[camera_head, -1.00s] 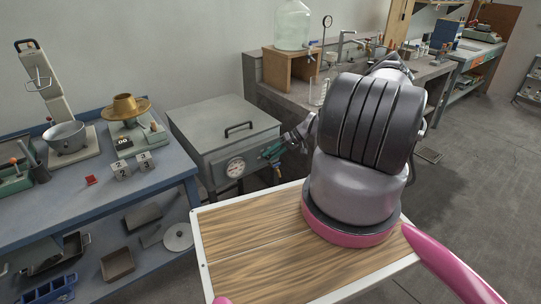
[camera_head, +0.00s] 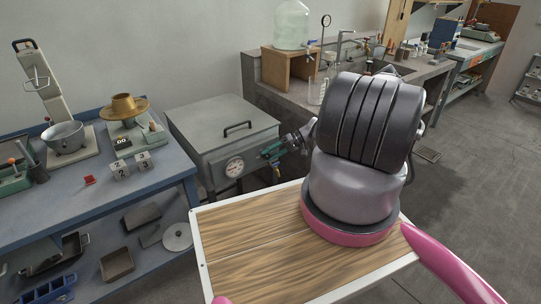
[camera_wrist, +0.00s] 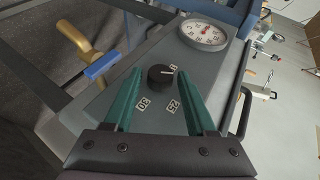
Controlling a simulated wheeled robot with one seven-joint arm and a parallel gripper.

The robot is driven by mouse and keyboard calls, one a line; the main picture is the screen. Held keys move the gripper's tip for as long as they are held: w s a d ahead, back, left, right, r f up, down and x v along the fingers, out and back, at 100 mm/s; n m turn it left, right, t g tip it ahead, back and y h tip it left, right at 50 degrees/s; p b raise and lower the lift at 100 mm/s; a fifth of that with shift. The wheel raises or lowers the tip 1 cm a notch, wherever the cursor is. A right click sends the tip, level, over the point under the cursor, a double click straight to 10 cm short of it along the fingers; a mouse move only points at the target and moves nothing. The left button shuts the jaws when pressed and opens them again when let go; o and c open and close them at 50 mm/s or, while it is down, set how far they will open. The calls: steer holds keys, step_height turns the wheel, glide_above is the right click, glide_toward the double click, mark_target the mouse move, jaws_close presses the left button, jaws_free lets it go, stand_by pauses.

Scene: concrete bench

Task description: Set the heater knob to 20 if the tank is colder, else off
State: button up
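The heater knob (camera_wrist: 160,77) is a small round black knob with a light pointer line, on the grey panel in the wrist view. Labels reading 30 (camera_wrist: 143,103) and 25 (camera_wrist: 174,106) sit near it; another label beside it is partly hidden and unreadable. The thermometer dial (camera_wrist: 203,34) is white and round; its reading is too small to tell. It also shows in the head view (camera_head: 235,166) on the front of the grey lidded tank (camera_head: 222,128). My gripper (camera_wrist: 161,72) is open, its green fingers on either side of the knob with gaps. It is at the tank front in the head view (camera_head: 268,152).
A brass valve with a blue handle (camera_wrist: 100,66) is beside the panel. A blue bench (camera_head: 75,200) with scales and number blocks stands left of the tank. A sink counter (camera_head: 310,100) with a glass jar (camera_head: 293,25) is behind right.

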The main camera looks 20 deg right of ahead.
steer(key=shift+o, duration=0.3)
steer(key=v, duration=1)
steer(key=shift+d+r, duration=0.15)
steer(key=shift+d, duration=0.2)
